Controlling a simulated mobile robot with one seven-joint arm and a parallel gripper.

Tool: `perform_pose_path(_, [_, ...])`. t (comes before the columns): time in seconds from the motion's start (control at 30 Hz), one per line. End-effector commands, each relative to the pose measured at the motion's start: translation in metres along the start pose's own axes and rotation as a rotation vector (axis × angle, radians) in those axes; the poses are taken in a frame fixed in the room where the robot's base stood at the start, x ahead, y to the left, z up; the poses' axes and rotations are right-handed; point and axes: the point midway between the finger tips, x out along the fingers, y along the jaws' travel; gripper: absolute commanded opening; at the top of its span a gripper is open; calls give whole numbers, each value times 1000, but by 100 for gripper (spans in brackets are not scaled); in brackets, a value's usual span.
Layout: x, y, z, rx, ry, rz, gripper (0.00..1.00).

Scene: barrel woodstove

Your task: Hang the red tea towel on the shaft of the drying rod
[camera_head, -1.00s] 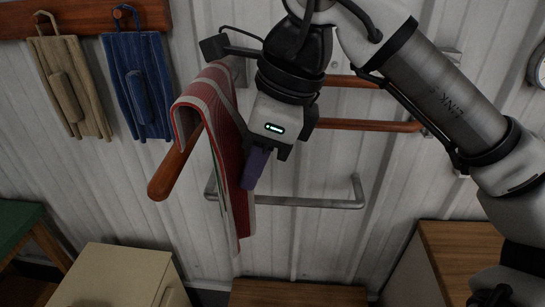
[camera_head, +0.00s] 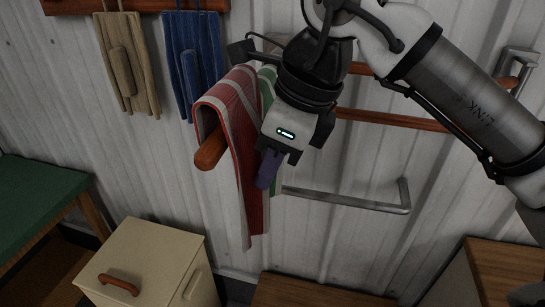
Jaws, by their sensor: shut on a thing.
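The red tea towel (camera_head: 246,150), with pale stripes, is draped as an arch over the wooden drying rod (camera_head: 211,152). The rod's rounded free end pokes out under the fold at the left. I cannot tell whether the fold rests on the shaft; a dark gap shows under the arch. My gripper (camera_head: 268,168) is at the towel's right side, pointing down, with a purple finger showing. It is shut on the red towel; the grip itself is partly hidden. A green-and-white striped towel (camera_head: 267,78) shows behind the red one, nearer the wall.
A grey metal rail (camera_head: 350,200) and a wooden rail (camera_head: 390,119) are on the corrugated wall at the right. Tan (camera_head: 128,65) and blue (camera_head: 192,55) items hang at upper left. A cream cabinet (camera_head: 150,255) and a green-topped table (camera_head: 38,200) stand below.

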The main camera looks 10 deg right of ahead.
Motion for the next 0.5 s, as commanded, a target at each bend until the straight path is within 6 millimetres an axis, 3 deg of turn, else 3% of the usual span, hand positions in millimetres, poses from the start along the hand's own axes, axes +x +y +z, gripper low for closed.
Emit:
perform_pose_path(0.2, [20,0,-7,-1,-1,0,0])
perform_pose_path(0.5, [33,0,-12,-1,0,-1,0])
